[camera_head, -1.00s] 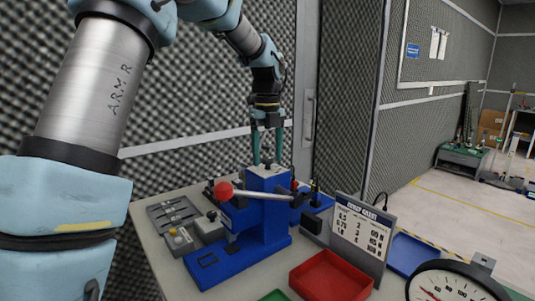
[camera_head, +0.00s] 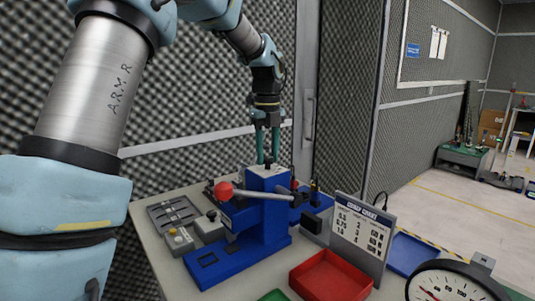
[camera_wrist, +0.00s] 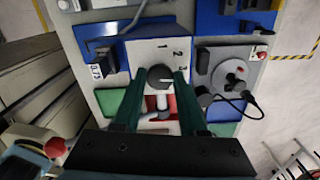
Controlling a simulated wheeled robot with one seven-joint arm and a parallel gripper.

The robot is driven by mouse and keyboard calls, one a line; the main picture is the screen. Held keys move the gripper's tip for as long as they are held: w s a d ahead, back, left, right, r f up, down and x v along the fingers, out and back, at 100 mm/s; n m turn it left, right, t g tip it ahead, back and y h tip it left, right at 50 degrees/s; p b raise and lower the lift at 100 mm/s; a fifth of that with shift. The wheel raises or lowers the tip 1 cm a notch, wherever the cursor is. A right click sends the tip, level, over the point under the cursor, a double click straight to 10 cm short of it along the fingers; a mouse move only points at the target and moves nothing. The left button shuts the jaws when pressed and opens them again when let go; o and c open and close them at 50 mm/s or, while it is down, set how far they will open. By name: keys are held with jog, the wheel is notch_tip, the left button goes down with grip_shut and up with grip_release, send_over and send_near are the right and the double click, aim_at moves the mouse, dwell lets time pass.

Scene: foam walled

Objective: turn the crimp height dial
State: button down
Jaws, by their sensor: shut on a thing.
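The crimp height dial (camera_wrist: 159,76) is a dark round knob on the pale top plate (camera_wrist: 150,53) of the blue crimp press (camera_head: 268,215). The numbers 1, 2 and 3 are printed beside it, and a pale mark shows on its face, toward the 3 side. My gripper (camera_wrist: 160,82) points straight down from above, its two green fingers shut on the dial, one on each side. In the head view my gripper (camera_head: 267,160) stands on top of the press, and its fingertips hide most of the dial.
The press lever with its red ball (camera_head: 223,190) sticks out at the front left. A height chart (camera_head: 358,228), a red tray (camera_head: 331,274), a blue tray (camera_head: 412,260) and a round gauge (camera_head: 450,286) stand to the right. A foam wall is close behind.

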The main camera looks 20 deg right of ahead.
aim_at(267, 158)
jog(key=shift+r, duration=0.1)
jog(key=n+p, duration=0.1)
jog(key=n, duration=0.3)
jog(key=n+p, duration=0.1)
jog(key=n, duration=0.3)
jog(key=shift+n, duration=0.4)
dwell(0.5)
jog(key=shift+c, duration=2.3)
grip_release()
notch_tip(267, 158, up, 11)
jog(key=b, duration=0.2)
